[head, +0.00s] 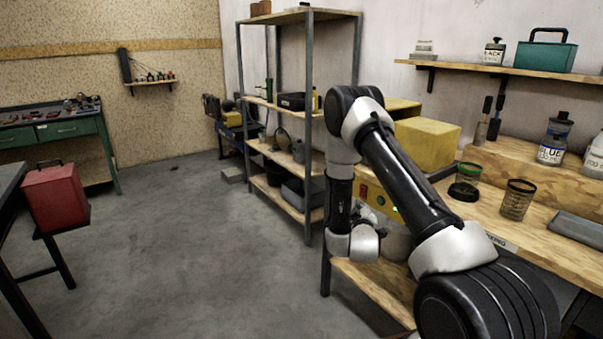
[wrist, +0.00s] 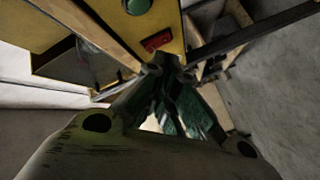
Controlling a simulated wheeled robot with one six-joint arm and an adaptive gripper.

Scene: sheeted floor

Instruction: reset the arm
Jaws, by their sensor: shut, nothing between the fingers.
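My arm reaches across the right half of the head view, raised from its base and bent down at the elbow. Its wrist hangs in front of the workbench edge, and the gripper's fingers cannot be made out there. In the wrist view my gripper (wrist: 168,78) is shut and empty, its dark fingers together. Beyond the fingertips is a yellow control box with a green button (wrist: 138,6) and a red switch (wrist: 157,41). In the head view this yellow box (head: 371,196) is partly hidden by my arm.
The wooden workbench (head: 545,215) on the right holds a jar (head: 517,199), bottles and a yellow block (head: 427,143). A metal shelf rack (head: 309,130) stands behind my arm. A red toolbox (head: 55,198) sits at the left. The concrete floor (head: 190,250) between is clear.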

